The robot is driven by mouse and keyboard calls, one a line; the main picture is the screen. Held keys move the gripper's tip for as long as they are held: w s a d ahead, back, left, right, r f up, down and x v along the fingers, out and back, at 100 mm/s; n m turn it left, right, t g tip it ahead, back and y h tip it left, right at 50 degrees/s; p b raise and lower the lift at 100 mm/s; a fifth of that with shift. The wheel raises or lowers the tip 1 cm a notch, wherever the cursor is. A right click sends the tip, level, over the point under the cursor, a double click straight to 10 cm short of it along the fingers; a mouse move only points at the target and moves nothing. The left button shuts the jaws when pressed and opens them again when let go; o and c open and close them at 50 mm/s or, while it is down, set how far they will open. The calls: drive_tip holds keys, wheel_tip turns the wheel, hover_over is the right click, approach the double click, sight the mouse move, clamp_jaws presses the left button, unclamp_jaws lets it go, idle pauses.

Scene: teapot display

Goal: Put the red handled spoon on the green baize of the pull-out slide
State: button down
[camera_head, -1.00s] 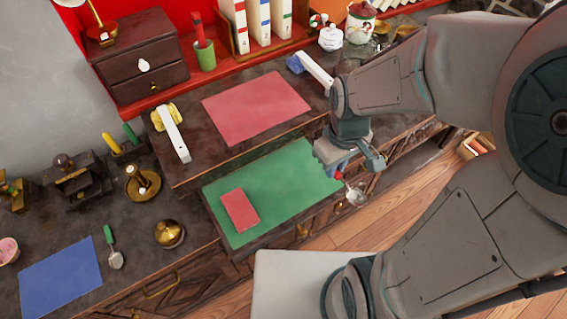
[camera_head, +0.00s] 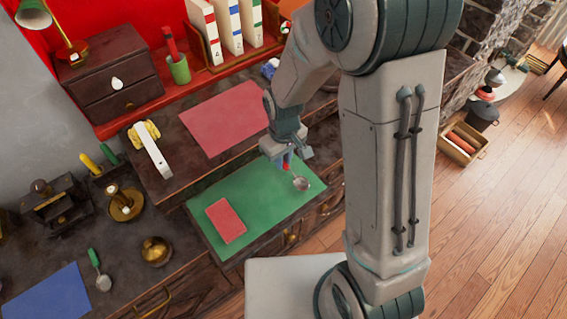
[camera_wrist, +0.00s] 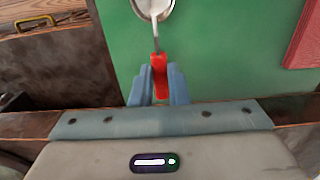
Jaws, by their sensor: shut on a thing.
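My gripper (camera_head: 286,160) is shut on the red handle of the spoon (camera_head: 301,183); the head view shows it over the back right part of the green baize (camera_head: 262,192). In the wrist view the red handle (camera_wrist: 160,77) sits between the blue fingertips of my gripper (camera_wrist: 159,82). The spoon's metal bowl (camera_wrist: 153,8) points away and is cut by the top edge. The green baize (camera_wrist: 225,60) lies under the spoon. I cannot tell whether the spoon touches the baize.
A red book (camera_head: 225,220) lies on the left part of the baize. A pink mat (camera_head: 222,118) lies on the desk behind. A green-handled spoon (camera_head: 99,270) lies beside a blue mat (camera_head: 48,297). The middle of the baize is clear.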

drive_tip(key=shift+f, duration=1.4)
drive_tip(key=shift+f, duration=0.15)
drive_tip(key=c, duration=1.4)
unclamp_jaws()
